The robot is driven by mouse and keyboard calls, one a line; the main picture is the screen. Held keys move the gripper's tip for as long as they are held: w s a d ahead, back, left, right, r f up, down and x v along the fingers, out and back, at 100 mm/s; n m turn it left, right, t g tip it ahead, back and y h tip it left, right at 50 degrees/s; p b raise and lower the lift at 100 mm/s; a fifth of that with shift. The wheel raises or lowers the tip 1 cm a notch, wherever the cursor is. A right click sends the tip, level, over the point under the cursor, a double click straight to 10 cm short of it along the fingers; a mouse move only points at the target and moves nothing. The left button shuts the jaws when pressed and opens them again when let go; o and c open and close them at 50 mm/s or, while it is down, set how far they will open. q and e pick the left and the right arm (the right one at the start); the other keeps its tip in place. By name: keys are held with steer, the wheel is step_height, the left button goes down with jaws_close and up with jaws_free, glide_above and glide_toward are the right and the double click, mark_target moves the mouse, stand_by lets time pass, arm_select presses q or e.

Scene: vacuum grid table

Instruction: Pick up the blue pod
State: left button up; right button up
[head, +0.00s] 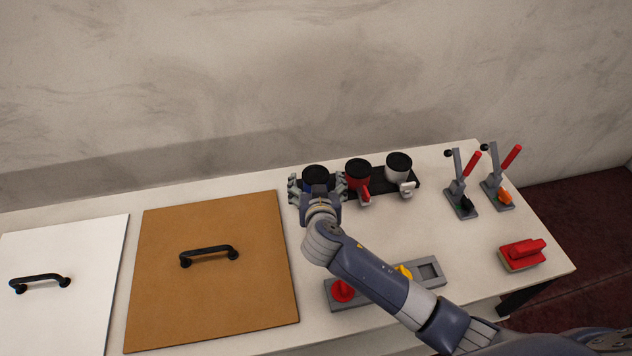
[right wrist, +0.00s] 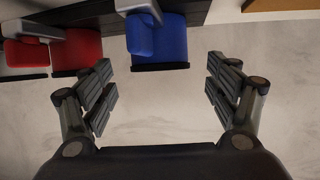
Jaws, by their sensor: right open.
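The blue pod (head: 316,174) stands upright at the left end of a black rack near the back of the table. It has a black top, and my right gripper partly hides its body in the head view. In the right wrist view the blue pod (right wrist: 172,38) shows with its blue handle, upside down in the picture. My right gripper (head: 318,187) is open, with one finger to each side of the pod. In the right wrist view the gripper (right wrist: 160,72) is empty, and the pod lies just beyond its fingertips. My left gripper is not in view.
A red pod (head: 357,174) and a white pod (head: 398,166) stand to the right on the black rack (head: 380,181). Two toggle clamps (head: 461,190) and a red block (head: 522,254) are farther right. A brown board (head: 210,300) with a handle lies left.

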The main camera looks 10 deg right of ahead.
mark_target(315, 176)
steer(key=shift+f+p+x, duration=0.2)
steer(key=shift+p+x, duration=0.6)
steer(key=shift+x, duration=1.45)
steer(key=shift+w+f, duration=0.25)
steer(key=shift+w, duration=0.05)
steer(key=shift+c, duration=0.2)
steer(key=shift+r, duration=0.1)
steer(key=c, duration=1.3)
